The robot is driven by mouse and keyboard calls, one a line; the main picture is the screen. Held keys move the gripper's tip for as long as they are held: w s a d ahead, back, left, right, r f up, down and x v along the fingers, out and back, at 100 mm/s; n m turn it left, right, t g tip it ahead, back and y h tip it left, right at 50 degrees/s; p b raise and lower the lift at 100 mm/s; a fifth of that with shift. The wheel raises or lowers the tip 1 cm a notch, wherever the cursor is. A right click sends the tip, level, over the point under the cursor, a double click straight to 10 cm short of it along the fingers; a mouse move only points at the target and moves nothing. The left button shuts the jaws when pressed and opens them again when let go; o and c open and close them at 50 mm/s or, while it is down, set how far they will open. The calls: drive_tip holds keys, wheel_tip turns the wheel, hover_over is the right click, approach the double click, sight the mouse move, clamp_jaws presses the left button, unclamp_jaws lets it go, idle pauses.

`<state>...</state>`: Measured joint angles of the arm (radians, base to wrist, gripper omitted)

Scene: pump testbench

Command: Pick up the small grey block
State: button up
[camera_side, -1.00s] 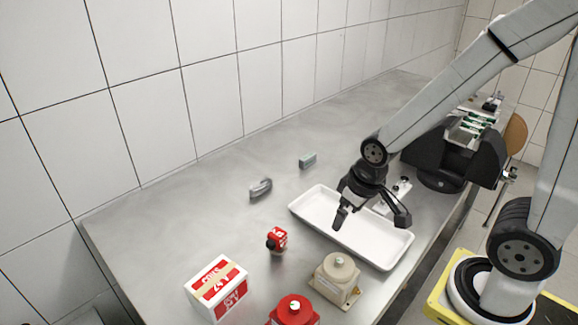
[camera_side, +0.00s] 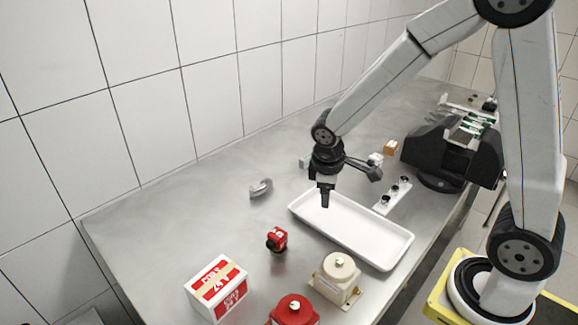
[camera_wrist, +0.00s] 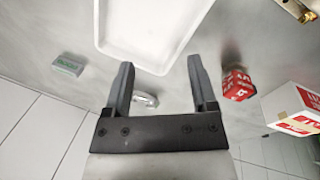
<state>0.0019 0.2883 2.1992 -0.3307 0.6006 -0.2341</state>
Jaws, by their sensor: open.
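The small grey block (camera_side: 304,162) lies on the steel table behind my gripper, partly hidden by it in the side view. In the wrist view the block (camera_wrist: 69,66) shows at the left with a greenish top, outside the fingers. My gripper (camera_side: 350,188) is open and empty, above the table around the far end of the white tray. In the wrist view the open fingers (camera_wrist: 160,65) point towards the tray, with nothing between their tips but table and tray edge.
The white tray (camera_side: 375,241) lies below my gripper. A curved grey piece (camera_side: 261,188) lies left of it, and a small red part (camera_side: 277,239) nearer the front. A red-and-white box (camera_side: 217,288), a beige pump (camera_side: 337,277) and a red one (camera_side: 294,312) stand in front. The left table area is clear.

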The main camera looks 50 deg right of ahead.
drive_tip(key=w+d+f+n+g+h, duration=0.15)
drive_tip(key=w+d+n+h, duration=0.45)
drive_tip(key=w, duration=0.6)
drive_tip(key=n+h, duration=0.6)
hover_over(301, 162)
drive_tip(key=a, duration=0.2)
drive_tip(key=shift+f+t, duration=0.3)
drive_tip(key=shift+t, duration=0.05)
drive_tip(key=shift+f+y, duration=0.3)
drive_tip(key=shift+f, duration=1.45)
drive_tip(key=shift+f, duration=0.55)
drive_tip(key=f, duration=0.1)
drive_tip(key=d+f, duration=0.1)
drive_tip(key=f, duration=0.1)
drive_tip(key=shift+d, duration=0.2)
drive_tip(key=shift+d+f, duration=0.25)
drive_tip(key=shift+d, duration=0.45)
